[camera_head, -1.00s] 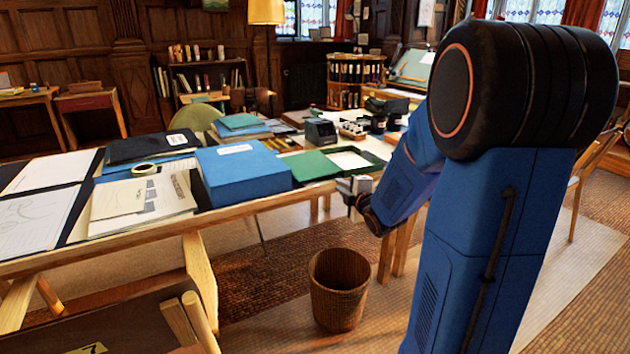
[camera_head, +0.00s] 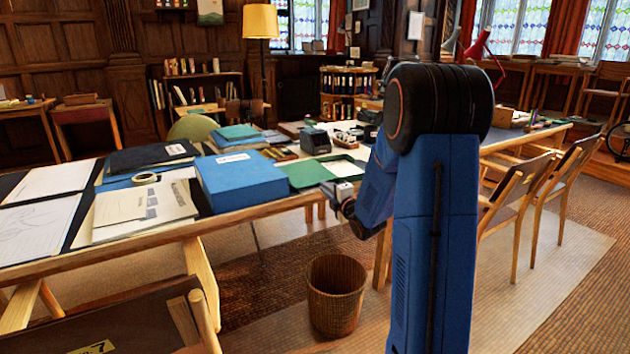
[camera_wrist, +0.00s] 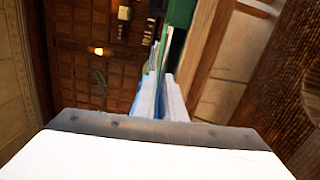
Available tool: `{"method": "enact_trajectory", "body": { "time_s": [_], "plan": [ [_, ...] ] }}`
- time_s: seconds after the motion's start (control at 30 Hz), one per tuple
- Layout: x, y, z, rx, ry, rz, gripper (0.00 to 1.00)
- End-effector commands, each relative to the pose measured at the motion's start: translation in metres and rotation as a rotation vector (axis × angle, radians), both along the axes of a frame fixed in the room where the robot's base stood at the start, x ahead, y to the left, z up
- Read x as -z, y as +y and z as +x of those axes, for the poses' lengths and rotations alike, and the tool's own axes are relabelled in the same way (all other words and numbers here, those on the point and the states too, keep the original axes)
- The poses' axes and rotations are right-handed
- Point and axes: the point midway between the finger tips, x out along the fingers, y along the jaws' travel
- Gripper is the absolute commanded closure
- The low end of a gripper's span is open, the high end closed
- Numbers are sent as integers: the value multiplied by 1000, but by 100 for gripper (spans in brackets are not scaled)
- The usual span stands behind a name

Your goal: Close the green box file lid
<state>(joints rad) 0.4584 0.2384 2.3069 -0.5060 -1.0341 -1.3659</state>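The green box file lies open on the long table in the head view. Its green lid (camera_head: 307,174) is laid out flat to the left, towards the front edge, beside the blue box. Its tray (camera_head: 343,166) shows a pale inside to the right, partly hidden by my arm. My gripper (camera_head: 335,190) is in front of the table's edge, just below and right of the lid, apart from it as far as I can tell. In the wrist view, my gripper's two pale fingers (camera_wrist: 160,88) are close together, with green of the file (camera_wrist: 176,48) beyond them. Whether they touch is unclear.
A blue box (camera_head: 240,182) stands left of the file, with papers (camera_head: 140,205) beyond it. A black device (camera_head: 316,140) stands behind the file. A wicker basket (camera_head: 336,297) is on the floor below my gripper. Chairs (camera_head: 520,195) stand at right.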

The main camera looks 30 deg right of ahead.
Motion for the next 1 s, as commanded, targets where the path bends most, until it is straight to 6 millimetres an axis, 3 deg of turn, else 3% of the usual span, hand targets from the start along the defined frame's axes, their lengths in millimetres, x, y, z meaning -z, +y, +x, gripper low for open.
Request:
{"method": "enact_trajectory", "body": {
  "time_s": [0.3,0.5,0.97,1.0],
  "plan": [
    [0,-1,56,-1,0,0,90],
    [0,-2,79,0,1,1,90],
    [0,-3,89,1,1,1,90],
    [0,-3,89,1,1,1,100]
  ]
}}
